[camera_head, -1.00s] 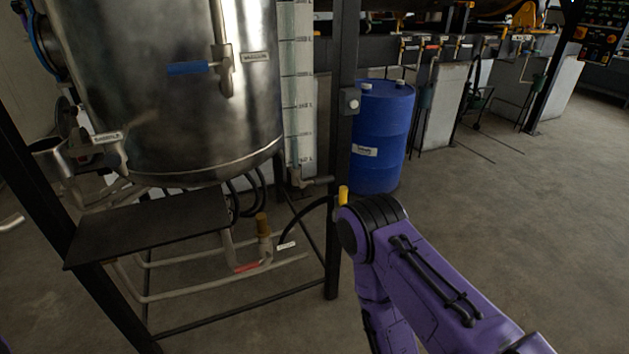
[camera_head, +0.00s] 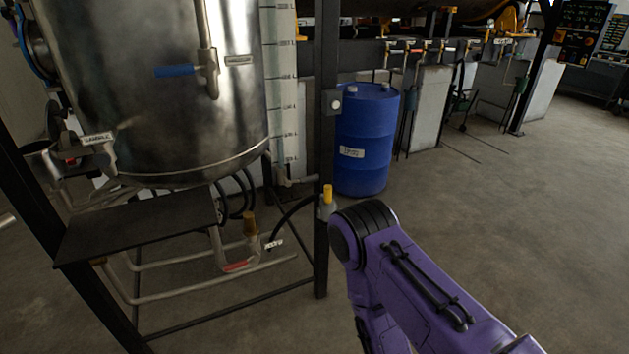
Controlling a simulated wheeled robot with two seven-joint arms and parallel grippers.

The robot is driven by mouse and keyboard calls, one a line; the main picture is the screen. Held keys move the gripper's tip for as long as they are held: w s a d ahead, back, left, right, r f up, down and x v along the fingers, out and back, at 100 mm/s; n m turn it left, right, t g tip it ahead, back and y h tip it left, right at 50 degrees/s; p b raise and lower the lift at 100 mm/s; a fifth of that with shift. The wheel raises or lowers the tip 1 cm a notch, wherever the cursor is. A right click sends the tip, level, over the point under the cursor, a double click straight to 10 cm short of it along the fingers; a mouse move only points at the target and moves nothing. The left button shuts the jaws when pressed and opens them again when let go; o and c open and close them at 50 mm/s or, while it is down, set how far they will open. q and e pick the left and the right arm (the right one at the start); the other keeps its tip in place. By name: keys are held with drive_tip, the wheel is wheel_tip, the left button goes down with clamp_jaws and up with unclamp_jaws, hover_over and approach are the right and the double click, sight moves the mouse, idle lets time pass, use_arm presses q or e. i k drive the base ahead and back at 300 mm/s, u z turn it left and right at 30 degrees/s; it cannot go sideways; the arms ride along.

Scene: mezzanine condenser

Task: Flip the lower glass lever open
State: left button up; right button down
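The sight glass (camera_head: 282,75) is a pale upright strip with scale marks, at the right side of the steel tank (camera_head: 150,110). At its lower end a small grey fitting (camera_head: 285,178) with a short horizontal pipe reaches towards the black post. A yellow handle (camera_head: 328,194) stands upright on a grey fitting beside the post, just above my purple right arm. I cannot tell which of these parts is the lower glass lever, or its state. Neither gripper is in view; only the upper links of my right arm show.
A blue lever (camera_head: 175,71) is on the tank front. A dark shelf (camera_head: 140,225) and low pipes with a red handle (camera_head: 236,266) lie below. The black post (camera_head: 321,250) and blue barrel (camera_head: 364,140) stand right. Floor at right is open.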

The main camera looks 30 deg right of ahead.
sight(313, 178)
drive_tip(key=k, duration=1.15)
drive_tip(key=z, duration=0.35)
drive_tip(key=i, duration=0.45)
drive_tip(key=z, duration=0.6)
drive_tip(key=i, duration=0.95)
drive_tip(key=u, duration=0.7)
drive_tip(key=i, duration=0.7)
drive_tip(key=u, duration=0.55)
